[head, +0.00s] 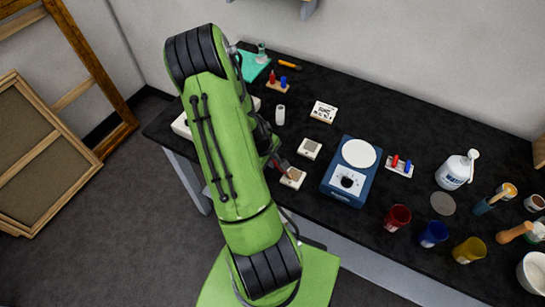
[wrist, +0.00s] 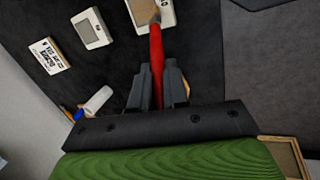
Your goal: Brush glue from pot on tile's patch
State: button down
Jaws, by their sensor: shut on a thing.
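My gripper (wrist: 158,78) is shut on the red handle of a brush (wrist: 156,48). In the wrist view the brush points away from the jaws, and its tip lies over a pale-framed tile (wrist: 139,14) at the top edge. I cannot tell whether the tip touches it. In the head view this tile (head: 293,179) lies near the bench's front edge, just beyond the gripper (head: 277,162), which my green arm partly hides. A second tile with a grey patch (head: 309,149) lies behind it. I cannot tell which of the small pots at the right (head: 508,190) holds glue.
A blue device with a round white top (head: 337,186) stands right of the tiles. A printed card (head: 323,112) and a white cylinder (head: 280,115) lie behind them. Red (head: 397,218), blue (head: 433,234) and yellow (head: 469,250) cups and a white bottle (head: 453,175) stand further right.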

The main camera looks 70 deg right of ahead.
jog(key=shift+a+f+b, duration=0.1)
jog(key=shift+f+b, duration=0.05)
jog(key=shift+b, duration=0.65)
jog(key=shift+r+p, duration=2.1)
jog(key=shift+r, duration=1)
